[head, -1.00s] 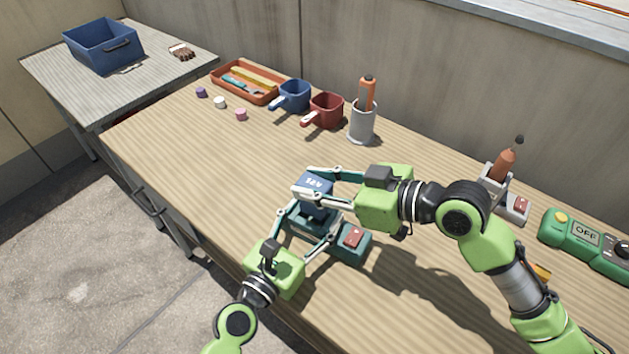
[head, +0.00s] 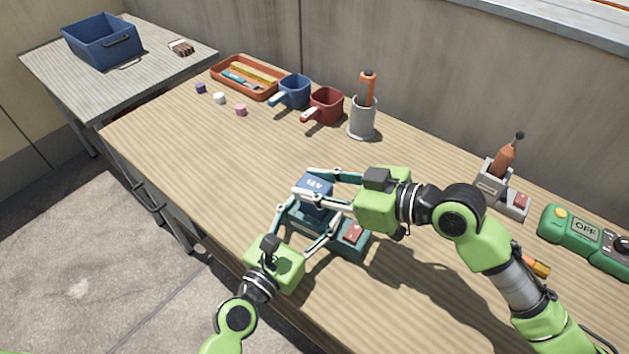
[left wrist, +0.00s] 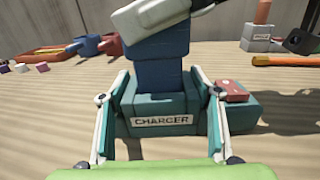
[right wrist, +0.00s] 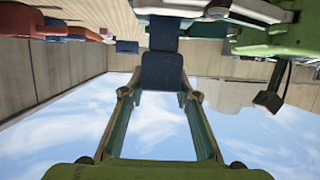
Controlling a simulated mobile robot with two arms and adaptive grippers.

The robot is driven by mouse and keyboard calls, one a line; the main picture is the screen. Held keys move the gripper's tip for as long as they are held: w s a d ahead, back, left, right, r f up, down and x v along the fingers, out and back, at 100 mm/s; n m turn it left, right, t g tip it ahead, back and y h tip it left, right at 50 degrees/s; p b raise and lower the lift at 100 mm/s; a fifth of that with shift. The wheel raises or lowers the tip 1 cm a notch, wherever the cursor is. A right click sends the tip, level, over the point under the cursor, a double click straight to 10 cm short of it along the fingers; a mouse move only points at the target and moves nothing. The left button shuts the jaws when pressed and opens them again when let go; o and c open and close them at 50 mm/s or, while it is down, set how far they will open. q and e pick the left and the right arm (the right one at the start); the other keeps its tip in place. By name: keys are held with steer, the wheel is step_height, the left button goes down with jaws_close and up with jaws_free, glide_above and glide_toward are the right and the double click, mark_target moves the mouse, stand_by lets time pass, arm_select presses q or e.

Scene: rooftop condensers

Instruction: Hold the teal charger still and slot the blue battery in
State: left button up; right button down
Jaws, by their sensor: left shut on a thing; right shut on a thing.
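The teal charger (head: 343,243) sits on the wooden bench, with a red patch on its right end and a CHARGER label in the left wrist view (left wrist: 163,121). My left gripper (head: 307,224) is shut on it, one finger on each side. The blue battery (head: 313,187), marked 12V, stands upright over the charger's left part. My right gripper (head: 303,187) is shut on it near its top. In the left wrist view the battery's lower part (left wrist: 160,76) meets the charger's top, in line with it. How deep it sits is hidden.
An orange tray (head: 247,78) lies at back left. A grey holder (head: 492,183) and green OFF device (head: 583,238) are at right.

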steer(key=shift+f, duration=1.2)
stand_by(0.5)
steer(key=shift+f, duration=0.2)
steer(key=c, duration=1.5)
jaws_free()
steer(key=shift+f, duration=0.1)
steer(key=shift+d, duration=0.1)
steer(key=v, duration=1)
steer(key=shift+s+d, duration=0.15)
steer(key=shift+d, duration=0.05)
steer(key=shift+s+d+r, duration=0.35)
steer(key=shift+d+r, duration=0.05)
steer(key=shift+d, duration=0.15)
